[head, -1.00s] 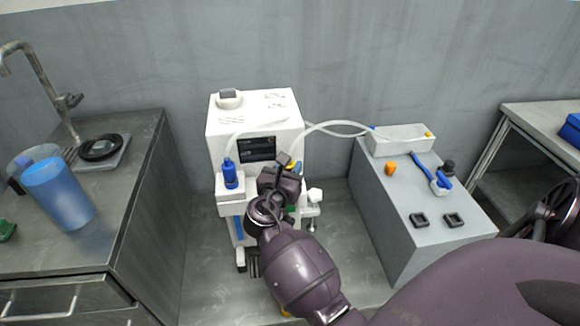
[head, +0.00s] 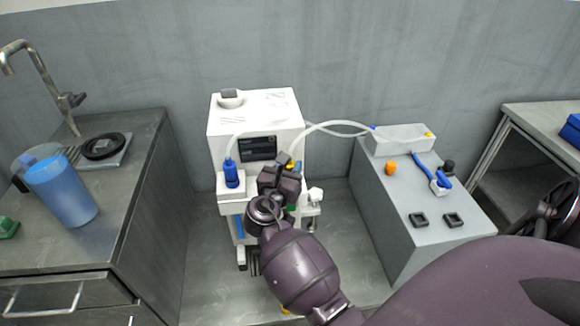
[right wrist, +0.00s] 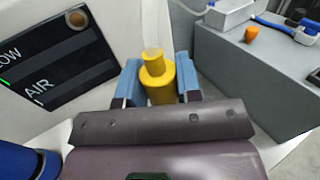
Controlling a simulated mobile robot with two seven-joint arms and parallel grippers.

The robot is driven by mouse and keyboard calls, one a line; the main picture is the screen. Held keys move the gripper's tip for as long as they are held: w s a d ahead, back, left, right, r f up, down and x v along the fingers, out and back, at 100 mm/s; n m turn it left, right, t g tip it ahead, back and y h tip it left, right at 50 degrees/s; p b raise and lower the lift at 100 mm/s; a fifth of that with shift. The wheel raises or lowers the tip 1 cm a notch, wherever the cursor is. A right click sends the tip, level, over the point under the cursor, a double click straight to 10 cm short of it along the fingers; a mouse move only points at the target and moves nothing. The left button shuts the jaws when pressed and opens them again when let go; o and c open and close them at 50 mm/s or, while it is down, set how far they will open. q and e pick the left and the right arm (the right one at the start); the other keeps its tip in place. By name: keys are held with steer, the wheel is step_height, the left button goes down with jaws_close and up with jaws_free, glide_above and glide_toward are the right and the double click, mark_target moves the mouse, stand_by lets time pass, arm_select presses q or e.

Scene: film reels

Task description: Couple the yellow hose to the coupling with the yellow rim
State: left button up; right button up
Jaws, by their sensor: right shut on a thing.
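My right gripper (head: 288,166) is in front of the white machine (head: 250,115), right of its dark display. In the right wrist view its blue-padded fingers (right wrist: 158,88) are shut on the yellow stepped end of the yellow hose (right wrist: 157,77), whose narrower tip points away from the gripper. My left gripper is out of view.
A blue connector (head: 232,175) stands at the machine's left. A pale hose (head: 335,128) arches to a white box (head: 400,140) on the grey cabinet (head: 395,220). A blue cup (head: 62,192) is on the left counter.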

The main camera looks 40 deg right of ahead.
steer(key=shift+f, duration=0.1)
stand_by(0.6)
steer(key=shift+f, duration=0.2)
steer(key=shift+f, duration=0.35)
steer(key=o, duration=0.6)
steer(key=shift+o, duration=0.2)
steer(key=shift+r, duration=0.1)
